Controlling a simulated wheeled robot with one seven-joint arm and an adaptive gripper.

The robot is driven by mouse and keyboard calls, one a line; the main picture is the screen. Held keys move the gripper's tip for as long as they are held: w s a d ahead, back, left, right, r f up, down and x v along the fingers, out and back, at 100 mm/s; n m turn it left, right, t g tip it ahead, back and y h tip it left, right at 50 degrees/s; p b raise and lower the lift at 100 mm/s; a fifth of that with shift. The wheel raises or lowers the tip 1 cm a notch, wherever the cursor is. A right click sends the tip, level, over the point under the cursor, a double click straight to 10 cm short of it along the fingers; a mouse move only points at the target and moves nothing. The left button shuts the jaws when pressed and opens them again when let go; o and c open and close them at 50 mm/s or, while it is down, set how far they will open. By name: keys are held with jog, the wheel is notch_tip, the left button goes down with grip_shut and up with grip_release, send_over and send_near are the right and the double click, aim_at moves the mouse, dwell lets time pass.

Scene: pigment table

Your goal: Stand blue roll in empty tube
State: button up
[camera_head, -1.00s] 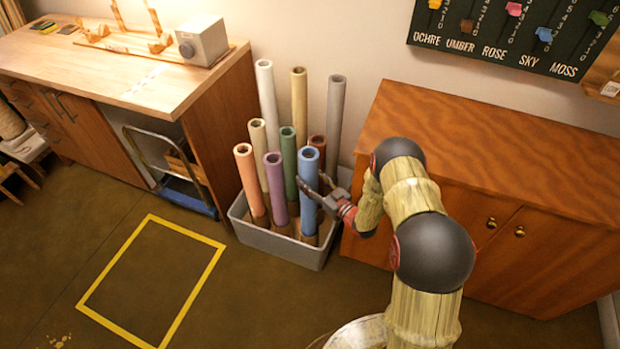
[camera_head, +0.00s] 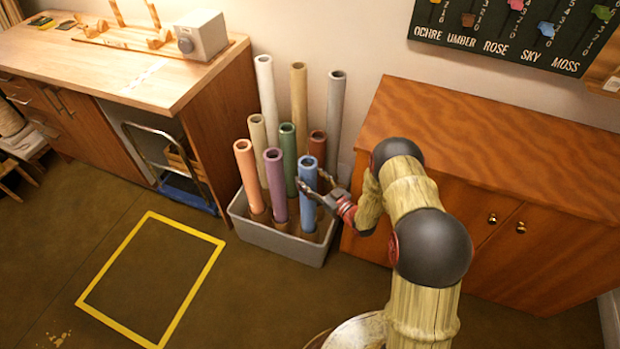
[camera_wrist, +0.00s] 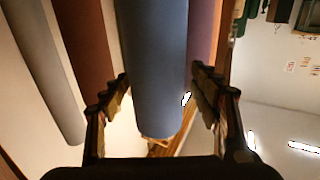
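The blue roll (camera_head: 308,195) stands upright at the front right of the grey bin (camera_head: 262,240). Its lower end is at a short brown tube (camera_head: 307,235) in the bin, and it appears to be inside it. My gripper (camera_head: 310,179) is around the upper part of the roll, reaching in from the right. In the wrist view, the blue roll (camera_wrist: 158,60) passes between the two spread fingers of my gripper (camera_wrist: 160,85). A small gap shows by the right finger; contact on the left side is unclear.
Orange (camera_head: 247,172), purple (camera_head: 275,185), green (camera_head: 289,160) and several other rolls stand close beside and behind the blue one. A wooden cabinet (camera_head: 480,150) is right of the bin.

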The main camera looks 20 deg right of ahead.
jog(key=shift+o, duration=0.9)
jog(key=shift+s+f, duration=0.1)
jog(key=shift+f, duration=0.05)
jog(key=v, duration=1.2)
